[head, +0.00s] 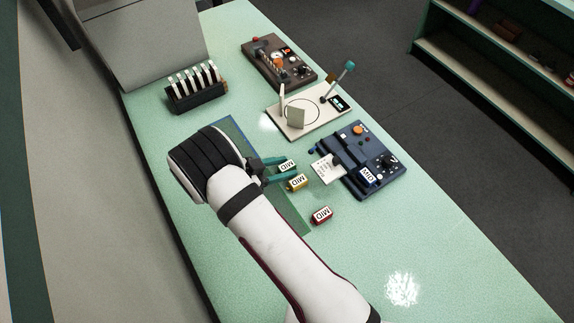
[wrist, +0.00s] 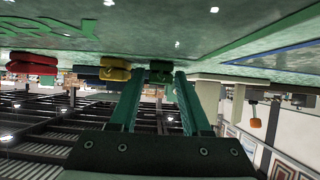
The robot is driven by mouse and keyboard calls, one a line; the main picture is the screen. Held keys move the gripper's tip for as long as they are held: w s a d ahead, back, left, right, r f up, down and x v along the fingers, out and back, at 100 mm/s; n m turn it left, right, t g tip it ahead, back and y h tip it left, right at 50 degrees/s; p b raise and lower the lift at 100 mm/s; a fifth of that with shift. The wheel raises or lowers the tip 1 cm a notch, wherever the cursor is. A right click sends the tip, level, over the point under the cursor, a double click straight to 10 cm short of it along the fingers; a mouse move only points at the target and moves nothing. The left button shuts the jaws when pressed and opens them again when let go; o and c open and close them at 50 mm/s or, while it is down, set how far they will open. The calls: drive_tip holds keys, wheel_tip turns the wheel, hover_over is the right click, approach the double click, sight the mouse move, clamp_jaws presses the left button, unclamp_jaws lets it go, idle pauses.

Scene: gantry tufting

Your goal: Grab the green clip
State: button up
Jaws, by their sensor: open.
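The green clip (head: 287,166) lies on the table with a white "MID" label on top. In the wrist view the green clip (wrist: 160,73) shows between my fingertips, at or just beyond them. My gripper (head: 279,169) is open and low over the table, with its teal fingers reaching to the clip's left side. In the wrist view my gripper (wrist: 158,79) has a clear gap between its fingers. I cannot tell whether either finger touches the clip.
A yellow clip (head: 298,183) sits close beside the green one, and a red clip (head: 321,215) lies nearer. A blue device (head: 378,180) stands to the right. A cream board (head: 318,120), a brown device (head: 285,66) and a black rack (head: 196,98) stand farther back.

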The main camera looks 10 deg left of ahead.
clamp_jaws()
drive_tip(key=shift+r, duration=0.1)
